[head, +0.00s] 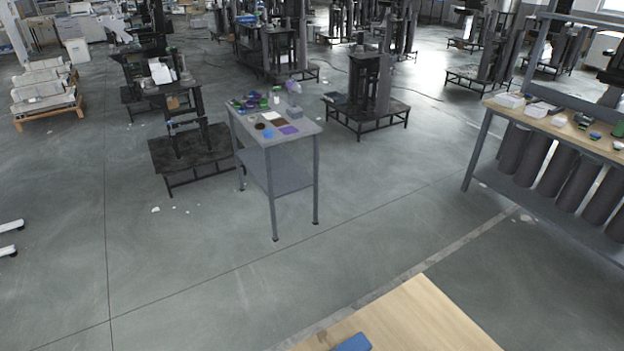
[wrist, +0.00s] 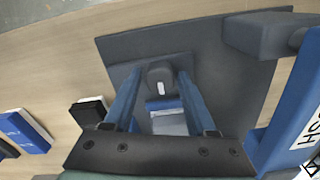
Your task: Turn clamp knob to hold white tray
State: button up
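In the wrist view my gripper (wrist: 162,78) shows as two blue fingers pointing away from a dark bar. The fingers are apart. A dark grey rounded knob (wrist: 160,72) with a small light mark shows between the fingertips, with a narrow gap on each side; I cannot tell whether either finger touches it. The knob appears over a dark grey plate (wrist: 215,70). A pale grey block (wrist: 168,122) shows lower between the fingers. I cannot make out a white tray for certain. My gripper is not in the head view.
A black block (wrist: 90,110) and a blue and white block (wrist: 22,130) lie left on the wooden top. The head view shows a grey cart (head: 282,137) and open floor.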

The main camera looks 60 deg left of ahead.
jog(key=shift+o, duration=0.4)
notch_tip(320, 180, up, 7)
jog(key=p, duration=0.7)
jog(key=shift+r, duration=0.1)
